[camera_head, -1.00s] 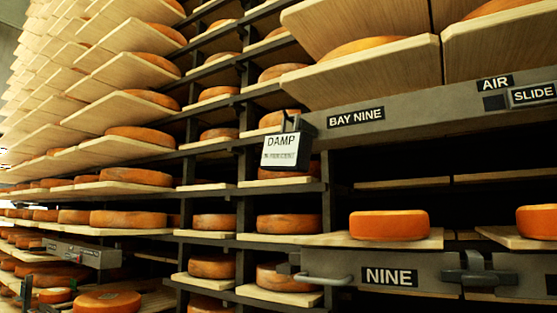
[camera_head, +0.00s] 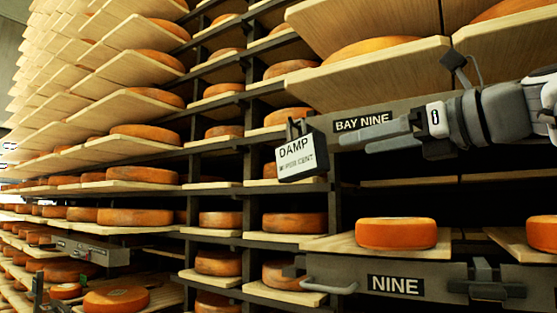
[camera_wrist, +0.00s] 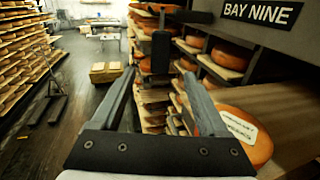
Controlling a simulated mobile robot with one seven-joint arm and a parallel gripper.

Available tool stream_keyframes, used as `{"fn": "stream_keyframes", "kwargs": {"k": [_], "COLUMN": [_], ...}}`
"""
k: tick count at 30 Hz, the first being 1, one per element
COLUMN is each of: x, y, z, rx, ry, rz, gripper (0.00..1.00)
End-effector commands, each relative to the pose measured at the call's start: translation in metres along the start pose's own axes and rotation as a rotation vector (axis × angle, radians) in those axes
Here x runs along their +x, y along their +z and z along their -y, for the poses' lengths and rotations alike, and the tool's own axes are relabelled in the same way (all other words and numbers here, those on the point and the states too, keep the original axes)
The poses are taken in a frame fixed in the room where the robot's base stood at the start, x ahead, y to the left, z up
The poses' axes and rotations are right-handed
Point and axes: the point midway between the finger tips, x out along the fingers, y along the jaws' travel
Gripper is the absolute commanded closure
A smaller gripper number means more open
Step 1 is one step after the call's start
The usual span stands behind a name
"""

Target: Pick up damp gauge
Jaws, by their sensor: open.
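The damp gauge (camera_head: 301,158) is a small dark box with a white face reading DAMP. It hangs by a dark loop at the left end of the grey BAY NINE beam (camera_head: 437,108) and looks tilted in the head view. My gripper (camera_head: 345,138) comes in from the right with its fingers pointing left, just right of the gauge in the picture. In the wrist view my gripper (camera_wrist: 158,76) is open, its two fingers apart. A dark upright shape beyond the tips, in line with the gap, may be the gauge edge-on; I cannot tell if anything touches.
Shelves of orange cheese wheels (camera_head: 396,233) fill the left and middle. A lower grey beam marked NINE (camera_head: 410,284) has a handle and a latch. Boards jut out above the gripper. The wrist view shows an open floor aisle (camera_wrist: 80,90) with a yellowish box (camera_wrist: 105,72).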

Motion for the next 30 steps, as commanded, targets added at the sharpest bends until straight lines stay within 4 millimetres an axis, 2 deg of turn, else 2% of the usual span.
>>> {"fn": "stream_keyframes", "kwargs": {"k": [1,5,8,19,22,30], "x": [-0.001,0.004,0.02,0.098,0.112,0.132], "y": [0.007,0.013,0.014,0.017,0.017,0.015], "z": [-0.001,-0.004,-0.004,-0.006,-0.005,-0.006], "rx": [0.02,0.049,0.051,0.049,0.048,0.048], "ry": [0.006,0.018,0.02,0.019,0.017,0.018], "rz": [0.014,0.03,0.031,0.03,0.03,0.029], "gripper": [0.22,0.22,0.22,0.22,0.22,0.22]}}
